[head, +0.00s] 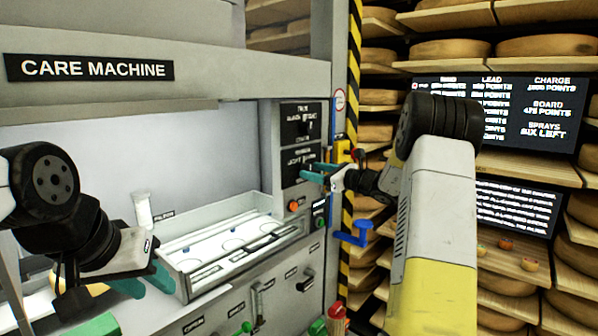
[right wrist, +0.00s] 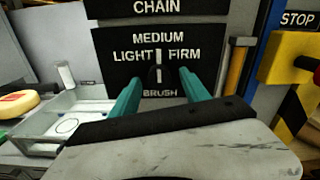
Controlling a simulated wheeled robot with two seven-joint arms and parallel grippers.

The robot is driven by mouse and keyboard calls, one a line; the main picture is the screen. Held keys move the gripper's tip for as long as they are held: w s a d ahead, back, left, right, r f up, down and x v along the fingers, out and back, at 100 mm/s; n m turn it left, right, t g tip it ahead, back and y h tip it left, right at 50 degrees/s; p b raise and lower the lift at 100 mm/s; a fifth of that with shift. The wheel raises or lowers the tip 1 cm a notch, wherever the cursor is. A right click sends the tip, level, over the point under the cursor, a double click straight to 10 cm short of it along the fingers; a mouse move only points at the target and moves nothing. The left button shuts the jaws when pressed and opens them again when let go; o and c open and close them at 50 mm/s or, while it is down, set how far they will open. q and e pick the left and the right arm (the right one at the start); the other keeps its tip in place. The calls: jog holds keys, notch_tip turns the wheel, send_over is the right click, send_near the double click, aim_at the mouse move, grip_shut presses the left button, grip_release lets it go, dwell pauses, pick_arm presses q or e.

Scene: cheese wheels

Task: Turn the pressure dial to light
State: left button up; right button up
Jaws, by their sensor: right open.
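The pressure dial (right wrist: 155,74) is a dark knob on a black panel labelled MEDIUM, LIGHT, FIRM and BRUSH. Its white pointer line stands upright, towards MEDIUM, with LIGHT on the left and FIRM on the right. My right gripper (right wrist: 160,82) is open, with one teal finger on each side of the dial; I cannot tell whether they touch it. In the head view my right gripper (head: 314,172) is at the lower black panel (head: 298,158) and hides the dial. My left gripper (head: 148,281) is low at the left, its teal fingers apart, with nothing seen between them.
The CHAIN panel (head: 301,122) is just above. A yellow STOP box (right wrist: 290,58) is close on the right. A white tray (head: 185,290) is below left, with a white tube (head: 143,210) behind it. A blue crank (head: 354,234) projects below my right gripper.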

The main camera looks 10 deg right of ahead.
jog(key=shift+w+a, duration=0.4)
jog(key=shift+w, duration=0.1)
grip_shut()
jog(key=shift+n, duration=0.3)
jog(key=n, duration=0.3)
jog(key=shift+n, duration=2.6)
